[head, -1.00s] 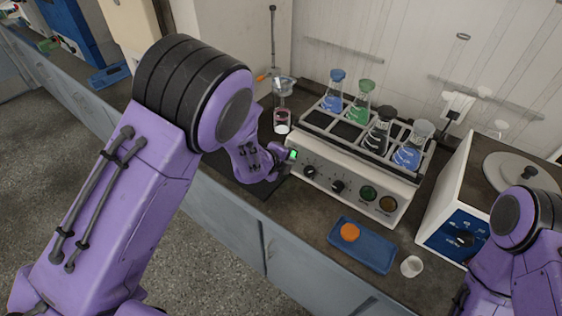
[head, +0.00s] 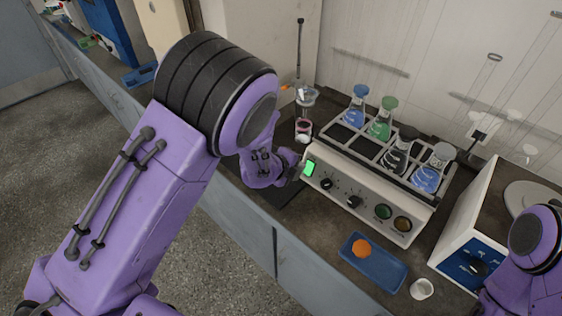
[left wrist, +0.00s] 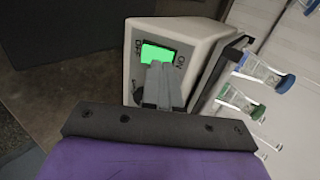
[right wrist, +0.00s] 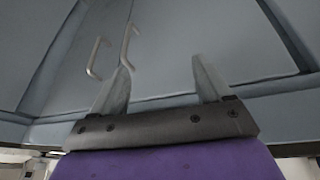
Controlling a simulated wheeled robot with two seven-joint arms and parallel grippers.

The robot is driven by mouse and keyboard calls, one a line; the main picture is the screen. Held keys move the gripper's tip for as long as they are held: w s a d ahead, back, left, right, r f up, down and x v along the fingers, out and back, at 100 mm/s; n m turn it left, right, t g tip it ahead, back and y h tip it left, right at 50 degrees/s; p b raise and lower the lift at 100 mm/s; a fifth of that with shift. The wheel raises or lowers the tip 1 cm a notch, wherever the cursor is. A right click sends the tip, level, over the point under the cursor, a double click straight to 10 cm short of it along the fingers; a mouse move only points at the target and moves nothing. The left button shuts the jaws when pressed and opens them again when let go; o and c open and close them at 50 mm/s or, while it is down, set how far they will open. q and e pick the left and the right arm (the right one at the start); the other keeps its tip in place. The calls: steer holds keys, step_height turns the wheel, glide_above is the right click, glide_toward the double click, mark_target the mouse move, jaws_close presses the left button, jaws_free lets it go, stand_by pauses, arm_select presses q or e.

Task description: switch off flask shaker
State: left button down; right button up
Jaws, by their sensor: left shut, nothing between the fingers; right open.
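The flask shaker (head: 365,208) is a pale box on the bench with a rack of flasks on top. Its rocker switch (head: 309,167) glows green at the left end of the front panel. In the left wrist view the green switch (left wrist: 158,53) sits between the labels OFF, at its left, and ON, at its right. My left gripper (head: 297,173) is shut and empty at the switch. Its fingertips (left wrist: 160,68) overlap the switch's lower edge, nearer the ON side; contact cannot be told. My right gripper (right wrist: 160,75) is open and empty, facing grey cabinet fronts.
Knobs (head: 353,202) line the panel right of the switch. A blue tray (head: 375,273) with an orange disc and a white cup (head: 422,289) lie in front. A white device (head: 470,250) stands right, and a small glass vessel (head: 304,128) stands behind my left gripper.

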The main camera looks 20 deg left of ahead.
arm_select(q)
steer(key=b+v, duration=0.2)
steer(key=v, duration=0.9)
steer(key=shift+d, duration=0.3)
arm_select(e)
steer(key=shift+s+d+f, duration=0.1)
steer(key=shift+s+f, duration=0.3)
steer(key=shift+s, duration=0.05)
steer(key=shift+w+f, duration=0.1)
arm_select(q)
steer(key=shift+s+a+f+b, duration=0.15)
steer(key=shift+f+b, duration=0.5)
steer(key=shift+b, duration=0.6)
arm_select(e)
steer(key=shift+w+f, duration=1.05)
steer(key=shift+w, duration=0.2)
